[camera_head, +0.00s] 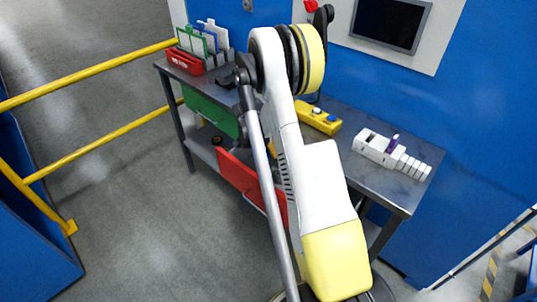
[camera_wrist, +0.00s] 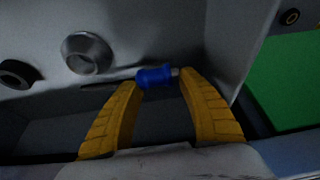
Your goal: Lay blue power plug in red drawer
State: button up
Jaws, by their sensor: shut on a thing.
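The blue power plug (camera_wrist: 155,77) lies crosswise between the yellow fingertips of my gripper (camera_wrist: 160,79) in the wrist view. My gripper is shut on it. A pale tip of the plug shows at its right end. The red drawer (camera_head: 238,170) shows in the head view under the grey workbench, below and right of a green drawer front (camera_head: 211,114). My arm hides its right part, and I cannot see inside it. The gripper and plug cannot be made out in the head view.
The workbench (camera_head: 352,182) carries a red rack (camera_head: 187,62) of panels, a yellow button box (camera_head: 318,117) and a white block (camera_head: 372,148). A yellow railing (camera_head: 90,75) stands at left. In the wrist view, a grey surface has round metal fittings (camera_wrist: 86,53); a green panel (camera_wrist: 290,80) lies right.

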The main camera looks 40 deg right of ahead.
jog(key=shift+a+f+b, duration=0.1)
jog(key=shift+f+b, duration=0.4)
jog(key=shift+f, duration=0.05)
jog(key=o, duration=1.2)
